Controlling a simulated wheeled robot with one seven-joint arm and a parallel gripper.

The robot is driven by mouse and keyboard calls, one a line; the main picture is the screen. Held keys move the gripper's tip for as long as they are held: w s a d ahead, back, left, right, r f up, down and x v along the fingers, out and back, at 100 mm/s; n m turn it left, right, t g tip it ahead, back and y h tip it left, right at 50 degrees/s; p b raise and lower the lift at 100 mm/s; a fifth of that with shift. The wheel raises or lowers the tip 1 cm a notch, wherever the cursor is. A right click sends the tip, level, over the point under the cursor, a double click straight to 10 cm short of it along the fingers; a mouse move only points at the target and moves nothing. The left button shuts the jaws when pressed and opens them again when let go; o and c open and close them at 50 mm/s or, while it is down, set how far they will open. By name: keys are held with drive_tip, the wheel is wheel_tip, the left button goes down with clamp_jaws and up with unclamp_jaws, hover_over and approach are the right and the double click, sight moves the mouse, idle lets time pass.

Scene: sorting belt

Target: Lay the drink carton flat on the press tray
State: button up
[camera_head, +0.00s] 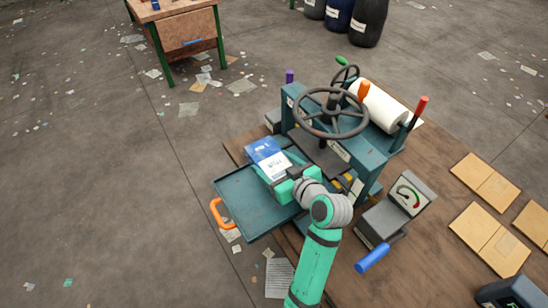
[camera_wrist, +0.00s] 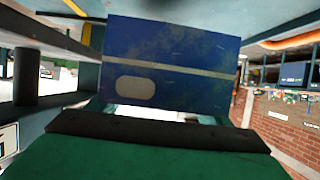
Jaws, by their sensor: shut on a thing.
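The drink carton (camera_head: 266,158), blue and white, is held in my gripper (camera_head: 278,182) above the back part of the press tray. Its blue face (camera_wrist: 172,62) with a pale stripe fills the middle of the wrist view, just beyond a dark jaw edge. The press tray (camera_head: 247,211) is a dark teal tray with an orange handle (camera_head: 216,214), pulled out to the left of the press. Its front part is bare. My gripper hides the carton's lower end, and I cannot tell whether the carton touches the tray.
The teal press (camera_head: 367,157) with its handwheel (camera_head: 331,111) stands close behind and right of my gripper. A gauge box (camera_head: 396,213) with a blue handle (camera_head: 372,258) and cardboard pieces (camera_head: 490,240) lie on the wooden table at right. Open floor lies left of the tray.

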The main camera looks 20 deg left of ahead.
drive_tip(key=f, duration=0.2)
drive_tip(key=shift+s+d+f, duration=0.2)
drive_tip(key=shift+s+f, duration=0.2)
drive_tip(key=shift+a+f, duration=0.1)
drive_tip(key=shift+f, duration=1.5)
drive_tip(key=shift+f, duration=0.35)
drive_tip(key=o, duration=1.1)
